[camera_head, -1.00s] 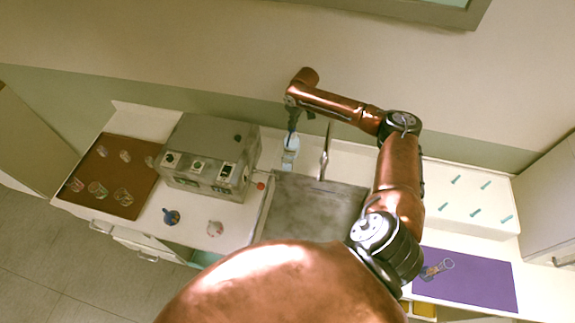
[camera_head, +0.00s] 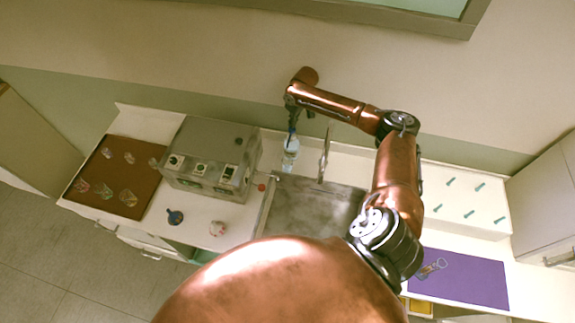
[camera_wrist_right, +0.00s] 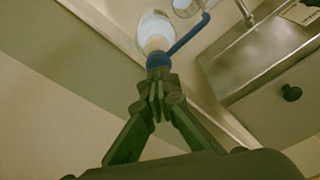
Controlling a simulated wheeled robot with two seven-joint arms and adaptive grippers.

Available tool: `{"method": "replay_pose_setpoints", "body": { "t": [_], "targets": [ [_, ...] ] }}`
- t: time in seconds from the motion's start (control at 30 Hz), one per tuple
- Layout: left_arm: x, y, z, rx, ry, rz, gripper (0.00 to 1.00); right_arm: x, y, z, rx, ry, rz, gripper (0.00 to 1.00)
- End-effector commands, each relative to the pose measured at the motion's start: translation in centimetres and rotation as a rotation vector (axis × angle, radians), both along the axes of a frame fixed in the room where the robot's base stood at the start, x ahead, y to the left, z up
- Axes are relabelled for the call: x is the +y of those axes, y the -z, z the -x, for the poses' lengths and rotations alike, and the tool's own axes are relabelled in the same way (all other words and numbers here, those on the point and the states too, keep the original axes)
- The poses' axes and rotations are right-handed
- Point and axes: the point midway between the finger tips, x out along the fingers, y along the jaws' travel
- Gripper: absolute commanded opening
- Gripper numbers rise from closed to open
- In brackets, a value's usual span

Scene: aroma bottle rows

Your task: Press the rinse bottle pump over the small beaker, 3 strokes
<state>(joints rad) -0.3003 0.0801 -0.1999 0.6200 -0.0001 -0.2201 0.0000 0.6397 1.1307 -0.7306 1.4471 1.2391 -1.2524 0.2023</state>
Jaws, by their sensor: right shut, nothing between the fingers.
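The rinse bottle (camera_head: 290,151) stands upright behind the sink, beside the grey machine. It has a clear body and a blue pump head. In the right wrist view its blue pump head (camera_wrist_right: 158,60) has a long blue spout reaching to the upper right. A small clear beaker (camera_wrist_right: 184,6) is partly in view at the top edge, near the spout's end. My right gripper (camera_head: 292,122) is shut and empty, directly over the pump head. In the wrist view its closed fingertips (camera_wrist_right: 158,84) overlap the lower edge of the pump head; I cannot tell whether they touch. My left gripper is not in view.
A grey machine (camera_head: 207,155) stands left of the bottle. The sink (camera_head: 305,210) with a tall faucet (camera_head: 324,160) lies to the right. A brown tray (camera_head: 150,172) holds several glass vessels. A purple mat (camera_head: 470,282) and a white panel with teal pegs (camera_head: 440,222) lie right.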

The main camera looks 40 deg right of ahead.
Motion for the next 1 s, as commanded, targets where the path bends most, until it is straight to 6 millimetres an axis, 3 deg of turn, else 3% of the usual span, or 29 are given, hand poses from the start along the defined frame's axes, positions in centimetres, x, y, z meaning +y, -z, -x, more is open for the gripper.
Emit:
{"method": "replay_pose_setpoints", "body": {
  "t": [0.63,1.0],
  "targets": [
    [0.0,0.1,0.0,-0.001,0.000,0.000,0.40,0.0,0.2,0.0,0.000,-0.001,0.000,0.00],
    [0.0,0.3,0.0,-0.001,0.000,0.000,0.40,0.1,1.3,0.0,0.000,-0.001,0.000,0.00]
  ]
}}
